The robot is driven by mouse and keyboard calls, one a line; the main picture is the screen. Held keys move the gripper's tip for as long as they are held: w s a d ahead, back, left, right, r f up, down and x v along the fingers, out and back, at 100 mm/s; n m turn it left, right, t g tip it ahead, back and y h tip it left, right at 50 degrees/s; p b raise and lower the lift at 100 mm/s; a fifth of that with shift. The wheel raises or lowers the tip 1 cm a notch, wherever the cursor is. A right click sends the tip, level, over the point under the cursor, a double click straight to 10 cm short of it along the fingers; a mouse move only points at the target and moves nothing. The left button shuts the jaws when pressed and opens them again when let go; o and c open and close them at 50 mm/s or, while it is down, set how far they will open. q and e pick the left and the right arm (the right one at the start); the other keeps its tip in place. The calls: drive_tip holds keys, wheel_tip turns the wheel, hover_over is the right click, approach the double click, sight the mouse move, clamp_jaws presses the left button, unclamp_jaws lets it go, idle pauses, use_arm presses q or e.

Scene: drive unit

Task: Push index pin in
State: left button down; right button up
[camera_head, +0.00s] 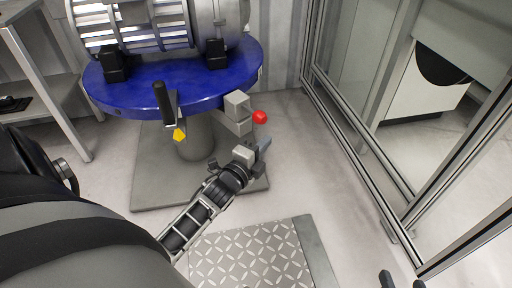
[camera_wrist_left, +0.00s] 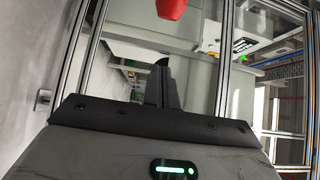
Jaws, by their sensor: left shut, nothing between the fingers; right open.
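The index pin shows as a red knob (camera_head: 260,117) on the right side of a grey block (camera_head: 237,104) at the edge of the blue round table (camera_head: 215,98). In the left wrist view the red knob (camera_wrist_left: 172,8) is at the top edge, partly cut off. My left gripper (camera_head: 265,143) is below the knob and apart from it. Its fingers (camera_wrist_left: 162,70) are together with nothing between them. My right gripper (camera_head: 402,281) is at the bottom right edge, open, with only its fingertips showing. The pin's shaft is not clearly visible.
A metal drum (camera_head: 160,25) sits on the table. A metal-framed glass partition (camera_head: 350,130) stands at the right. A tread plate (camera_head: 250,255) lies on the floor.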

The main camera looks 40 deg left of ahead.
sight(260, 117)
use_arm(q)
drive_tip(key=w+a+b, duration=0.2)
drive_tip(key=w+a, duration=0.2)
drive_tip(key=w, duration=0.1)
drive_tip(key=shift+w, duration=0.25)
use_arm(e)
drive_tip(key=shift+s+a+r+t+y, duration=0.1)
drive_tip(key=shift+a+r+t+y, duration=0.15)
drive_tip(key=shift+r, duration=0.1)
drive_tip(key=shift+s+a+r+t+y, duration=0.1)
drive_tip(key=shift+r+t+y, duration=0.05)
drive_tip(key=shift+r+t, duration=0.15)
use_arm(q)
drive_tip(key=shift+a, duration=0.1)
